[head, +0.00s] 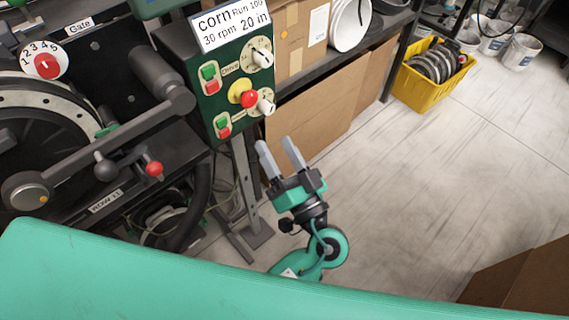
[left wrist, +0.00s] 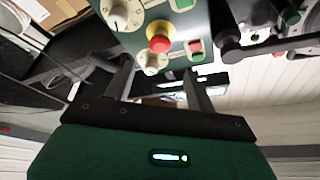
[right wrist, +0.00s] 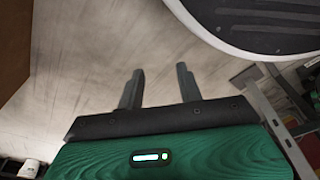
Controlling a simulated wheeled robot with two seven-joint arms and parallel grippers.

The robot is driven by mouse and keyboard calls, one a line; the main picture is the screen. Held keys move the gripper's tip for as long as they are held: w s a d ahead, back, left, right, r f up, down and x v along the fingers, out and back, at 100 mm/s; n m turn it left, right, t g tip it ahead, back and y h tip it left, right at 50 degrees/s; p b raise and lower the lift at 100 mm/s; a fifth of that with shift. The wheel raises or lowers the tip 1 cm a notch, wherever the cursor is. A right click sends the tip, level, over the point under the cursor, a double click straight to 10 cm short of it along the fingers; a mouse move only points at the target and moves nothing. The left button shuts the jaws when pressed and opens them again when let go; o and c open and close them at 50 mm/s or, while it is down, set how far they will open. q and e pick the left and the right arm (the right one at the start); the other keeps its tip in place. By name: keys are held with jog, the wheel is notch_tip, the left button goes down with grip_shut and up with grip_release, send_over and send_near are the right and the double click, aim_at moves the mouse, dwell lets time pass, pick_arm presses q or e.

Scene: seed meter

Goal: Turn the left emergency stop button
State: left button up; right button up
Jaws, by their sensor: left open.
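The emergency stop button (head: 249,98) is a red knob on a yellow base, on the front of a dark green control panel (head: 231,122). It is the only such button I can make out. It also shows in the left wrist view (left wrist: 160,43), beyond the fingers and roughly centred between them. My left gripper (head: 276,142) is open and empty, below and to the right of the panel in the head view, apart from the button. My right gripper (right wrist: 160,80) shows only in the right wrist view; its fingers are apart with nothing between them, over the floor.
Beside the button are white dials (head: 262,55) and green-red switches (head: 210,78). A black crank arm (head: 120,150) and a red-tipped lever (head: 154,168) stand left of the panel. Cardboard (head: 310,105) and a yellow crate (head: 432,72) lie right.

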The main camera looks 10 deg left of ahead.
pick_arm(q)
jog(key=shift+v, duration=1.2)
pick_arm(e)
jog(key=shift+w+a+r, duration=0.15)
jog(key=shift+w+r, duration=0.4)
jog(key=shift+r, duration=0.3)
